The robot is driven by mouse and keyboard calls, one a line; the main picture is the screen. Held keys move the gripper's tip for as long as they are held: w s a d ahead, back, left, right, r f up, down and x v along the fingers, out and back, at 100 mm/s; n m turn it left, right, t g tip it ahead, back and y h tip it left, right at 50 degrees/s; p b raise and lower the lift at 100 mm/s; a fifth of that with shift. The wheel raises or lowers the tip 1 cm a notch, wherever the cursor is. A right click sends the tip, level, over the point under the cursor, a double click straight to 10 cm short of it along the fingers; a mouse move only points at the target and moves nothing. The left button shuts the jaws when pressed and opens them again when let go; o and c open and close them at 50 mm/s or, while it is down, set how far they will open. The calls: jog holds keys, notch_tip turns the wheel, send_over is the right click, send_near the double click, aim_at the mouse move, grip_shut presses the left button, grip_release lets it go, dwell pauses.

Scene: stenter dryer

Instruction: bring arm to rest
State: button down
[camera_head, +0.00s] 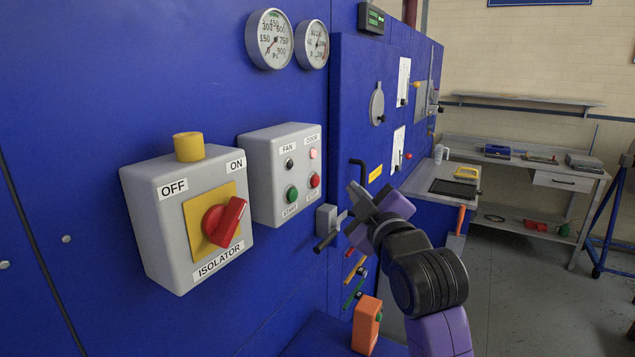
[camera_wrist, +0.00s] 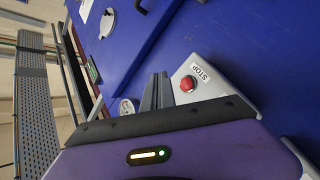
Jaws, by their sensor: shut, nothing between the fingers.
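My gripper (camera_head: 350,205) is in front of the blue machine panel, to the right of the grey FAN/DOOR button box (camera_head: 262,190). My arm is bent, with its purple and black links at the lower right of the head view. The fingers are shut and empty. In the wrist view the closed fingers (camera_wrist: 156,92) point up beside a grey box with a red STOP button (camera_wrist: 187,83). I cannot tell whether the fingers touch anything.
A grey isolator box (camera_head: 160,225) with a red rotary switch (camera_head: 224,221) juts out at left. A black bent handle (camera_head: 358,165) and grey latch (camera_head: 326,217) are close to my gripper. An orange box (camera_head: 366,322) is below. Workbenches (camera_head: 540,175) stand behind; floor at right is open.

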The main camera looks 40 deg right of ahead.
dwell(0.4)
notch_tip(320, 180, up, 4)
jog(key=s+m+t, duration=0.1)
jog(key=m+t, duration=0.1)
jog(key=s+a+f+m+t+y, duration=0.1)
jog(key=s+a+f+m, duration=0.1)
jog(key=s+a+f, duration=0.7)
jog(key=s+a+f+m+y, duration=0.25)
jog(key=s+a+f, duration=0.4)
jog(key=f, duration=0.35)
jog(key=s+a+f+g+y, duration=0.1)
jog(key=s+a+f, duration=0.2)
jog(key=s, duration=0.4)
jog(key=s+a+f+n+g+y, duration=0.1)
jog(key=s+a+f+g+y, duration=0.1)
jog(key=s+f, duration=0.3)
jog(key=s+a+f+n+g+y, duration=0.1)
jog(key=s+a+f, duration=0.3)
jog(key=s, duration=0.5)
jog(key=shift+s+f+g+y, duration=0.15)
jog(key=shift+f+g+y, duration=0.2)
jog(key=shift+f+g, duration=0.2)
jog(key=c, duration=2.2)
grip_release()
jog(key=shift+a, duration=0.1)
